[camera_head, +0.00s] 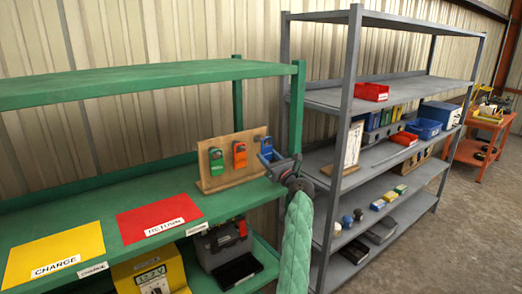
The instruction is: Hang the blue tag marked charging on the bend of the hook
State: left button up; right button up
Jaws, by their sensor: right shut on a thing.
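A wooden board (228,178) stands upright on the green bench shelf, with hooks along it. A green tag (217,165) and an orange tag (239,156) hang on it, side by side. My right gripper (271,160) is at the board's right end, shut on the blue tag (266,146). The blue tag is upright, near the rightmost hook (258,132). I cannot tell whether tag and hook touch, and the tag's marking is too small to read. My left gripper is not in view.
The green bench (150,257) carries a yellow sheet (55,250) labelled CHARGE and a red sheet (155,214). A green post (297,110) rises close behind my right gripper. A grey rack (352,90) with bins stands to the right. An orange cart (482,130) is farther back.

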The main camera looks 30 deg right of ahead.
aim_at(268, 153)
jog(key=shift+s+d+p, duration=0.15)
jog(key=shift+s+p, duration=0.45)
jog(key=shift+s, duration=1.1)
